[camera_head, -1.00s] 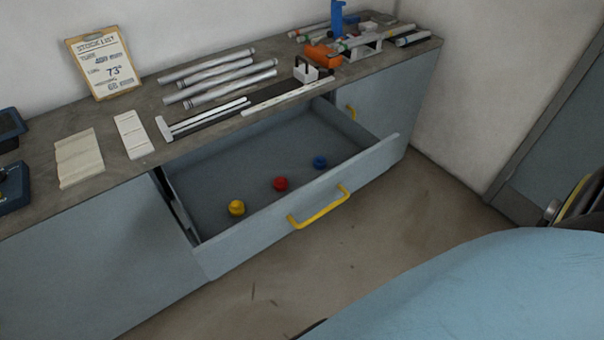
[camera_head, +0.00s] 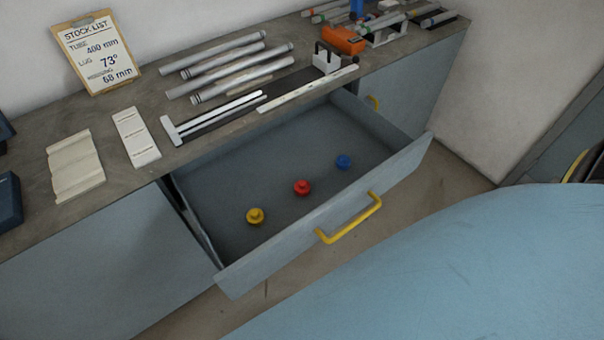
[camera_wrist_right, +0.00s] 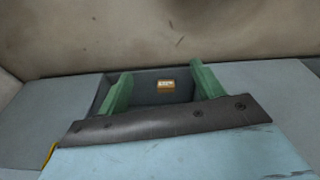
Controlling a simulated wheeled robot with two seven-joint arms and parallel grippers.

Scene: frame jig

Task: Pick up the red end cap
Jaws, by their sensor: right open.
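The red end cap (camera_head: 302,187) sits on the floor of the open drawer (camera_head: 235,205), between a yellow cap (camera_head: 255,216) and a blue cap (camera_head: 344,162). All three stand apart in a slanting row. My right gripper (camera_wrist_right: 163,82) shows only in the right wrist view, its two green fingers spread wide with nothing held between them. No end cap shows in that view. Neither gripper appears in the head view, and my left gripper is not seen.
The drawer has a yellow handle (camera_head: 349,219) and raised walls. On the worktop (camera_head: 107,112) above lie tubes (camera_head: 228,62), a white T-shaped piece (camera_head: 215,118) and an orange tool (camera_head: 343,40). A stock list clipboard (camera_head: 95,50) leans on the wall.

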